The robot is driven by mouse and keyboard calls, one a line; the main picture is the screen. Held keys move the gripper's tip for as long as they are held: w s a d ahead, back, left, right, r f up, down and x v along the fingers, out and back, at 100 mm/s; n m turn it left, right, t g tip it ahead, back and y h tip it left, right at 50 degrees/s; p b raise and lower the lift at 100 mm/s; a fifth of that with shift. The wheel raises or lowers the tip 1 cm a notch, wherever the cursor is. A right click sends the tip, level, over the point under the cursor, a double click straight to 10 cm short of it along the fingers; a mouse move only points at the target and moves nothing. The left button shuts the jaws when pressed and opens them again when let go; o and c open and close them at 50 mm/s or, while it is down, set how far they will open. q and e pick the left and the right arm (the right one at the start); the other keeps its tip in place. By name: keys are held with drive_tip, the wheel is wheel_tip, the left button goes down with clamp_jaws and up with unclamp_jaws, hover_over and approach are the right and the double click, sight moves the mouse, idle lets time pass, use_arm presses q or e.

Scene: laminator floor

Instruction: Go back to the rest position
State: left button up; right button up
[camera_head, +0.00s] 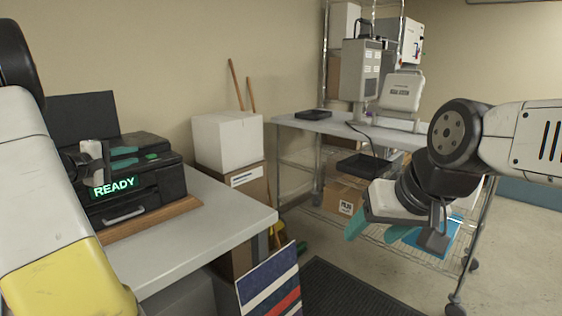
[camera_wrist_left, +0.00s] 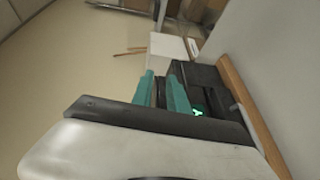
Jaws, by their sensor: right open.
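My left gripper (camera_head: 124,157) is in front of the black laminator (camera_head: 170,183), whose green display reads READY. In the left wrist view my left gripper (camera_wrist_left: 162,92) shows two teal fingers with a gap between them and nothing held. The laminator (camera_wrist_left: 205,85) lies beyond the fingers; I cannot tell whether they touch it. My right gripper (camera_head: 378,230) hangs at the right, teal fingers apart and empty, in front of the wire cart. The palm of my left gripper is partly hidden by its arm.
The laminator sits on a wooden board (camera_head: 150,218) on the grey table (camera_head: 225,215). A white box (camera_head: 227,140) stands on a cardboard box behind. A wire cart (camera_head: 300,125) with equipment stands at the back right. A striped panel (camera_head: 270,284) leans below the table by a dark mat (camera_head: 350,290).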

use_arm(q)
drive_tip(key=s+d+m+g+h, duration=0.2)
drive_tip(key=s+d+m+g, duration=0.2)
drive_tip(key=d, duration=0.9)
drive_tip(key=s+d+m+g+h, duration=0.25)
drive_tip(key=s+d, duration=0.25)
drive_tip(key=d, duration=0.8)
drive_tip(key=s+d+f+m+g+y, duration=0.1)
drive_tip(key=s+d+m+y, duration=0.2)
drive_tip(key=s, duration=0.6)
drive_tip(key=s+d+f+m+g+y, duration=0.2)
drive_tip(key=s+m, duration=0.3)
drive_tip(key=s, duration=0.4)
drive_tip(key=shift+d+f+m+y, duration=0.35)
drive_tip(key=shift+d+y, duration=0.15)
drive_tip(key=shift+y, duration=0.25)
